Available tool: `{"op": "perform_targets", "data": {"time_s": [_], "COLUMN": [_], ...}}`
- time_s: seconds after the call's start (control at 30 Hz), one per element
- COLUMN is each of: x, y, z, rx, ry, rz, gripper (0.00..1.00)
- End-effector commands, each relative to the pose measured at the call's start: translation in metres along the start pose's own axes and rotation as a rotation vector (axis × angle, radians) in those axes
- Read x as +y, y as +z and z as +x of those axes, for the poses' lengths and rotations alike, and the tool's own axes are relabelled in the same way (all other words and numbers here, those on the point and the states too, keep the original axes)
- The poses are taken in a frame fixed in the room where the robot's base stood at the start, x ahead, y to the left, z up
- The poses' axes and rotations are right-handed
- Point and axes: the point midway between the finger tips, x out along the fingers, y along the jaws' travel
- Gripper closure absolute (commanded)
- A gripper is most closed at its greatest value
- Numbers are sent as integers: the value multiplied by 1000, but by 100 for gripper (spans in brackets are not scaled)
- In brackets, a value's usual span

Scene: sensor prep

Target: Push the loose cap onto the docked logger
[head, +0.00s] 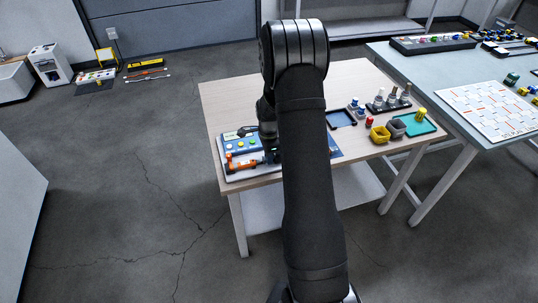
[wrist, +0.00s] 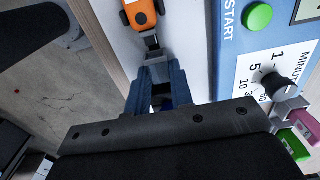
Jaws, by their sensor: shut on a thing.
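The orange logger (head: 243,163) lies at the front left of the wooden table, on the panel board. It also shows in the wrist view (wrist: 140,12), at the top edge, with a dark and metal end (wrist: 151,42) pointing toward my gripper. My gripper (wrist: 156,72) has its blue-grey fingers shut on a small dark-blue piece, which I take for the cap (wrist: 165,101). The fingers hide most of it. The fingertips are right at the logger's end; whether the cap touches it I cannot tell. In the head view my arm covers most of the gripper (head: 271,155).
A blue panel (wrist: 226,60) with a green button (wrist: 258,17) and a black knob (wrist: 278,87) stands close to the right of the fingers.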

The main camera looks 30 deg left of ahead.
Motion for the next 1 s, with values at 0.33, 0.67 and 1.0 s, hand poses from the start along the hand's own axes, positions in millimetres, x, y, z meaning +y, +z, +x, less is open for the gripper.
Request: {"op": "perform_targets", "data": {"time_s": [0.33, 0.67, 1.0], "x": [0, 0, 0], "y": [5, 5, 8], "z": [1, 1, 1], "rx": [0, 0, 0], "ry": [0, 0, 0], "rz": [0, 0, 0], "gripper": [92, 92, 92]}}
